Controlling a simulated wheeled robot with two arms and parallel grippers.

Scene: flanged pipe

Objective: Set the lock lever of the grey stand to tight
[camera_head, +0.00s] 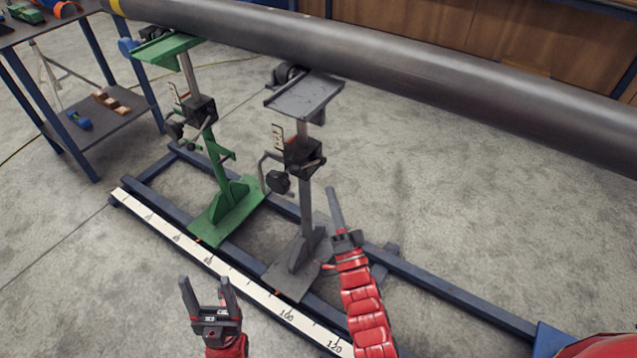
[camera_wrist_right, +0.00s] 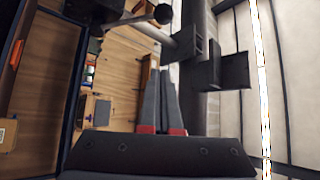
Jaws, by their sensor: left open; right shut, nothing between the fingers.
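The grey stand (camera_head: 306,203) stands upright under the pipe in the head view. Its dark clamp block (camera_head: 302,152) sits midway up the post, with a short dark lever (camera_head: 314,163) on its right side; its exact setting is too small to tell. In the right wrist view a bar ends in a dark round knob (camera_wrist_right: 162,14) beyond the fingertips. My right gripper (camera_head: 332,192) is shut and empty, pointing up just right of the grey post, below the block; its fingers also show in the wrist view (camera_wrist_right: 162,82). My left gripper (camera_head: 205,284) is open and empty at the front left.
A green stand (camera_head: 222,190) stands to the left on the same blue rail frame (camera_head: 440,283). A long grey pipe (camera_head: 400,62) crosses above. A black-knobbed crank (camera_head: 278,182) juts left from the grey stand. A scale strip (camera_head: 230,272) runs in front. A blue table (camera_head: 62,52) is at left.

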